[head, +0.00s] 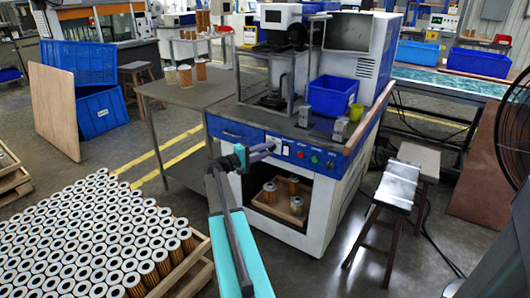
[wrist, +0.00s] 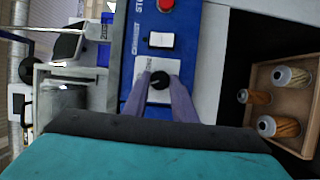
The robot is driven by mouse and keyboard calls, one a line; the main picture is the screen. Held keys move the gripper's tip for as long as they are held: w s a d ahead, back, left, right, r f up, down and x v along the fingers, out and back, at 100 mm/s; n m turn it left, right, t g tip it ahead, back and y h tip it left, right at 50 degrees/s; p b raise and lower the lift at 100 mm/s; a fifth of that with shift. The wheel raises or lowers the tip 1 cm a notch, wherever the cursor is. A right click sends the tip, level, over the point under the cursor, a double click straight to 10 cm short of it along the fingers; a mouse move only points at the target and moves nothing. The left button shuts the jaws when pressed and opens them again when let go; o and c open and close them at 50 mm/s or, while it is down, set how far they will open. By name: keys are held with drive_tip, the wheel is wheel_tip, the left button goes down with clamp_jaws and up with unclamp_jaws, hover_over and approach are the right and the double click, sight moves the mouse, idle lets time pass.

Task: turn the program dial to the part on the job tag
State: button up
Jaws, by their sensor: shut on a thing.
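The program dial (wrist: 159,80) is a small black knob on a white plate (wrist: 145,66) on the machine's blue front panel. In the wrist view the two purple fingers of my gripper (wrist: 159,88) stand on either side of it and are shut on it. In the head view my gripper (head: 262,151) reaches the left part of the panel, and the dial is hidden behind the fingers. The dial's pointer direction and the plate's marks are too small to read.
Near the dial are a white switch (wrist: 161,40) and a red button (wrist: 165,5). Below the panel, an open bay holds a wooden tray (wrist: 258,85) with three filter cartridges. A blue bin (head: 333,96) stands on the machine top. Many cartridges fill a pallet (head: 190,278) at lower left.

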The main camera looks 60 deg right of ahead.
drive_tip(key=n+h, duration=0.1)
drive_tip(key=n, duration=0.2)
drive_tip(key=n+h, duration=0.1)
drive_tip(key=n, duration=0.3)
drive_tip(key=shift+s+d+f+h, duration=0.15)
drive_tip(key=shift+h, duration=0.25)
drive_tip(key=shift+n, duration=0.3)
drive_tip(key=o, duration=1)
drive_tip(key=shift+o, duration=0.2)
drive_tip(key=shift+a+f, duration=0.15)
drive_tip(key=shift+a, duration=0.05)
drive_tip(key=v, duration=1.3)
drive_tip(key=shift+a, duration=0.25)
